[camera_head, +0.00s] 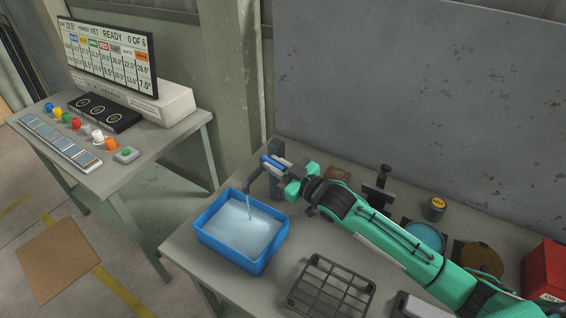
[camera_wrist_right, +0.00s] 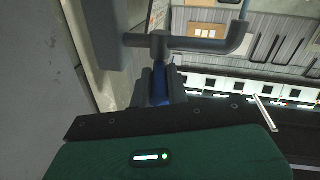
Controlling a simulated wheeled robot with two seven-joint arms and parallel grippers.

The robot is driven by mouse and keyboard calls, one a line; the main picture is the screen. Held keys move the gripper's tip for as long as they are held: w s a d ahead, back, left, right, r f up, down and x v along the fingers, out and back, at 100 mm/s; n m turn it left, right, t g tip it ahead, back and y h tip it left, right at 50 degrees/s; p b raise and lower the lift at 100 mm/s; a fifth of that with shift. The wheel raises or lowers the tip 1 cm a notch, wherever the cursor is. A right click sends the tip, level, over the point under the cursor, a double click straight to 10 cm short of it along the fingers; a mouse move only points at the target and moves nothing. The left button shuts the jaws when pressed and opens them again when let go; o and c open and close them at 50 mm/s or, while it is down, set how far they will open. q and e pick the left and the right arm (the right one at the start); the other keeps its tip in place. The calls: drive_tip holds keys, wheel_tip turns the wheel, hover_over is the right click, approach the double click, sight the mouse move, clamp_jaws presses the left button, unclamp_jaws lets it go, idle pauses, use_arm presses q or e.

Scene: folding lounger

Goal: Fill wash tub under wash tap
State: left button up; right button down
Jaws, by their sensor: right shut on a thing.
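The blue wash tub (camera_head: 228,254) stands upright on the bench, left of my right arm, with pale water (camera_head: 240,232) in it. The dark wash tap (camera_head: 255,175) reaches over the tub's back edge, and a thin stream falls from its spout into the water. My right gripper (camera_head: 275,166) is shut on the tap's blue handle (camera_head: 269,160). In the right wrist view the grey tap (camera_wrist_right: 190,43) is just ahead of the fingers, and the blue handle (camera_wrist_right: 158,90) shows between them. My left gripper is out of view.
A dark wire rack (camera_head: 330,288) lies right of the tub. A teal round dish (camera_head: 425,236), a yellow-topped can (camera_head: 434,208) and a red box (camera_head: 545,272) are farther right. A separate table with a screen (camera_head: 107,52) and several coloured knobs stands left.

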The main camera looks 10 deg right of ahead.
drive_tip(key=shift+s+a+m+h, duration=0.1)
drive_tip(key=shift+a+m+h, duration=0.05)
drive_tip(key=shift+m+h, duration=0.2)
drive_tip(key=c, duration=1.4)
unclamp_jaws()
drive_tip(key=shift+o, duration=0.2)
drive_tip(key=shift+s+d+f, duration=0.1)
drive_tip(key=shift+s+d, duration=0.15)
drive_tip(key=shift+s, duration=0.05)
drive_tip(key=b+v, duration=0.4)
drive_tip(key=v, duration=0.9)
drive_tip(key=shift+s+a, duration=0.1)
drive_tip(key=shift+s, duration=0.05)
